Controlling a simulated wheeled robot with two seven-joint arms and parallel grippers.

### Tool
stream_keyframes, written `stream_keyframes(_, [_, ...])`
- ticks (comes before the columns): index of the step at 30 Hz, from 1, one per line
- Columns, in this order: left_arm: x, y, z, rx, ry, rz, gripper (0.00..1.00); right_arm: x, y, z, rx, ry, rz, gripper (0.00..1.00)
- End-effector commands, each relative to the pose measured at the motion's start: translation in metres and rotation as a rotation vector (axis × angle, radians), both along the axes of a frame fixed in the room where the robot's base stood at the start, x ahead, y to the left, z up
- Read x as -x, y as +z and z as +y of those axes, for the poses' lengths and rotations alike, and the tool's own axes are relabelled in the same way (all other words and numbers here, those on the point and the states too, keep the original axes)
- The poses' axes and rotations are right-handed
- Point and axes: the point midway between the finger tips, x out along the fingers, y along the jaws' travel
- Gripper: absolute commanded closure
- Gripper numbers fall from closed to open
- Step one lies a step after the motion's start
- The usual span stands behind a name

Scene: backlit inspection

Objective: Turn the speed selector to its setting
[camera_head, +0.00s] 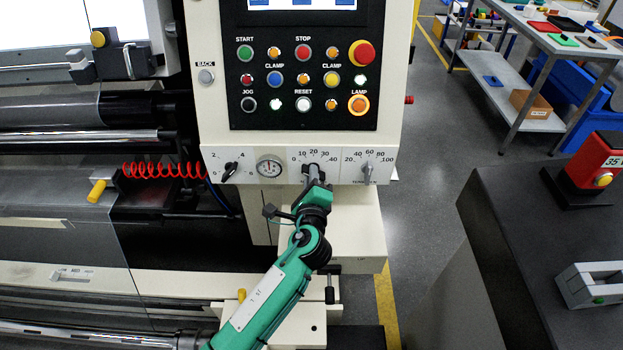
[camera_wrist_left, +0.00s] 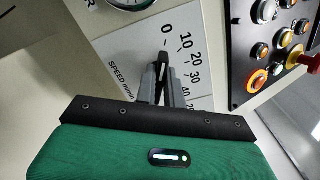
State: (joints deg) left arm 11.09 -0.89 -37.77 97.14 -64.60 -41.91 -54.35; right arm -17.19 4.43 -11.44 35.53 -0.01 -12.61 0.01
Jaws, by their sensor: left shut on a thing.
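The speed selector (camera_wrist_left: 162,68) is a dark knob with a white line, on a light panel marked "SPEED m/min". In the left wrist view its line points towards the 0 end of the scale, near 0 and 10; the exact mark is hard to read. My left gripper (camera_head: 314,177) reaches up to the middle dial of the control panel (camera_head: 220,140) and is shut on the selector. In the left wrist view its two fingers (camera_wrist_left: 162,88) stand on either side of the knob. The gripper hides part of the dial in the head view. My right gripper is not in view.
A pressure gauge (camera_head: 269,167) and a black selector (camera_head: 230,169) sit left of the dial. A tension knob (camera_head: 368,172) sits close on its right. Push buttons (camera_head: 303,79) fill the panel above. A red coiled cable (camera_head: 163,171) hangs at left.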

Motion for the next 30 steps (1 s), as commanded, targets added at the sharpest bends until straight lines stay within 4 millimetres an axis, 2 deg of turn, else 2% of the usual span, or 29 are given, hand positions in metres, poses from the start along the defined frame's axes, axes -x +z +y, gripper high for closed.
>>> stream_keyframes(11, [0.000, 0.000, 0.000, 0.007, 0.000, 0.001, 1.00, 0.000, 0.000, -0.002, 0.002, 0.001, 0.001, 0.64])
stream_keyframes(12, [0.000, 0.000, 0.000, 0.007, 0.000, 0.001, 0.84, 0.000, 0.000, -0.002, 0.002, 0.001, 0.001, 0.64])
stream_keyframes(15, [0.000, 0.000, 0.000, 0.006, 0.000, 0.001, 0.68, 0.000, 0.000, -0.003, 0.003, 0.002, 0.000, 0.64])
stream_keyframes(25, [0.003, -0.001, 0.000, 0.005, 0.000, 0.001, 0.68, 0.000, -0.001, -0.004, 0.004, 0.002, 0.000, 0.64])
stream_keyframes(30, [0.026, -0.003, 0.000, 0.007, -0.001, 0.002, 0.68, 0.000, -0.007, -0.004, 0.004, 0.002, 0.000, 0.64])
